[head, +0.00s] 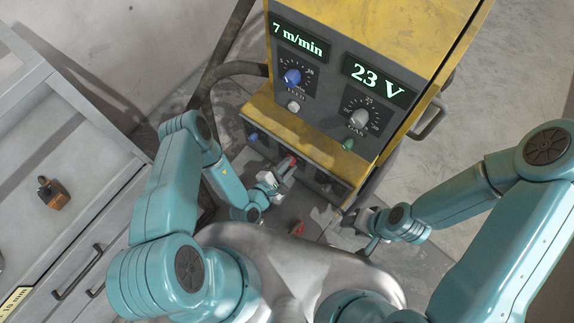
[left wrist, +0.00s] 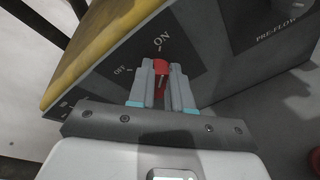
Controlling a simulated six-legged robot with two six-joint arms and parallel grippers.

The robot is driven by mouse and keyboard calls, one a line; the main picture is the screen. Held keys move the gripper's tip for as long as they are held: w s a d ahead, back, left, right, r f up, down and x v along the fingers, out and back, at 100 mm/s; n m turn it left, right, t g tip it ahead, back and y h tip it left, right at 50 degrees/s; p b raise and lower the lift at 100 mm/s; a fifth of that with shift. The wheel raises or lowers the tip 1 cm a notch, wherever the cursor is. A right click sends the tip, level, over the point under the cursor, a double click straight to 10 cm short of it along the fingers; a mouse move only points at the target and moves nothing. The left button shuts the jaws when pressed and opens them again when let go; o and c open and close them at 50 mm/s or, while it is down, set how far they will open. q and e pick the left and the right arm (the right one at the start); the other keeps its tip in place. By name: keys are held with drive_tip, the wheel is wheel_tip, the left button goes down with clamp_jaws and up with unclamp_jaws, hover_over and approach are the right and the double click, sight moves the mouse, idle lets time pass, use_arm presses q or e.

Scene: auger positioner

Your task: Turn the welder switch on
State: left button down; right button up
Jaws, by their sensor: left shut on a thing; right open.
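The yellow and grey welder (head: 335,145) stands ahead of me, with lit displays reading 7 m/min and 23 V. Its red switch shows in the left wrist view (left wrist: 161,67), on a dark panel with ON and OFF marks. The switch's top lies near the ON mark, with OFF to its left. My left gripper (left wrist: 161,80) is shut on the red switch, one finger on each side, and hides its lower part. In the head view my left gripper (head: 284,170) reaches the welder's lower front. My right gripper (head: 366,232) is open and apart from the welder, at its lower right.
A blue knob (head: 292,77) and a grey knob (head: 359,118) sit on the welder's upper panel. A grey drawer cabinet (head: 85,165) at the left bears a small orange and black object (head: 53,194). A red object (head: 298,228) lies low in front of the welder. Floor at the right is clear.

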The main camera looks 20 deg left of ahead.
use_arm(q)
drive_tip(key=c, duration=1.1)
unclamp_jaws()
drive_tip(key=shift+o, duration=0.2)
drive_tip(key=shift+s, duration=0.1)
drive_tip(key=p+v, duration=0.3)
drive_tip(key=v, duration=1.3)
drive_tip(key=shift+s+r, duration=0.1)
